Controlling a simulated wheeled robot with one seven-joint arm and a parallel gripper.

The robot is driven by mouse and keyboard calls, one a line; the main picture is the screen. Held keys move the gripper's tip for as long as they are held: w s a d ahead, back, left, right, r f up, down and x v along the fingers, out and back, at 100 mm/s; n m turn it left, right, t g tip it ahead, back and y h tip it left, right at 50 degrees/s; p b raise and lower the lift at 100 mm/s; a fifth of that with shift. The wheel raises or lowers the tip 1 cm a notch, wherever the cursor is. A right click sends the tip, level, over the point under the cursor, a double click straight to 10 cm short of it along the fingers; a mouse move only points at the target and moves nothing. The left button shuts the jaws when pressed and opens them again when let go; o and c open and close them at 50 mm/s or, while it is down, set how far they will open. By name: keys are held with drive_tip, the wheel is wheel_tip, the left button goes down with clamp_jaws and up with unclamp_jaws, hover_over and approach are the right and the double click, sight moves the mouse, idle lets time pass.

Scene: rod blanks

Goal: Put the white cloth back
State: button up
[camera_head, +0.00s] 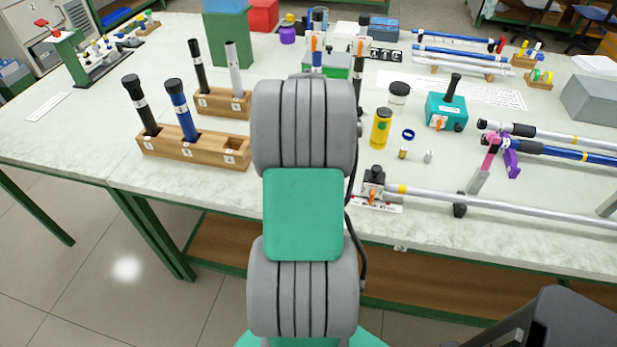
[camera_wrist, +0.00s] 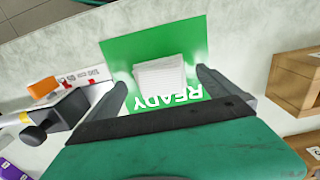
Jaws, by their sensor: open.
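The white cloth (camera_wrist: 160,72) is a folded, ribbed square in the wrist view. It lies on a green card (camera_wrist: 120,52) marked READY. My gripper (camera_wrist: 166,80) is open, with one dark finger to either side of the cloth. A gap shows between the cloth and the fingers; I cannot tell how high the fingertips are above the card. In the head view my own arm hides the gripper and the cloth.
Wooden rod holders (camera_head: 195,148) stand left of my arm, and a wooden block (camera_wrist: 297,82) is right of the card. An orange-handled clamp (camera_wrist: 42,88) is to its left. A yellow can (camera_head: 380,128), a teal fixture (camera_head: 446,110) and long rods stand or lie farther right.

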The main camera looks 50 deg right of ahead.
wheel_tip(320, 180, up, 10)
drive_tip(key=w+a+r+n+t, duration=0.1)
drive_tip(key=w+a+n, duration=0.2)
drive_tip(key=a, duration=0.5)
drive_tip(key=w+a+r+n, duration=0.1)
drive_tip(key=w+a+n, duration=0.25)
drive_tip(key=a, duration=0.45)
drive_tip(key=s+a+f+n+t, duration=0.1)
drive_tip(key=s+a+n, duration=0.1)
drive_tip(key=a, duration=0.8)
drive_tip(key=s+a+f+n+t, duration=0.1)
drive_tip(key=a+n, duration=0.4)
drive_tip(key=a, duration=0.5)
drive_tip(key=shift+s+a+f, duration=0.25)
drive_tip(key=shift+s+f, duration=0.2)
drive_tip(key=shift+f, duration=0.05)
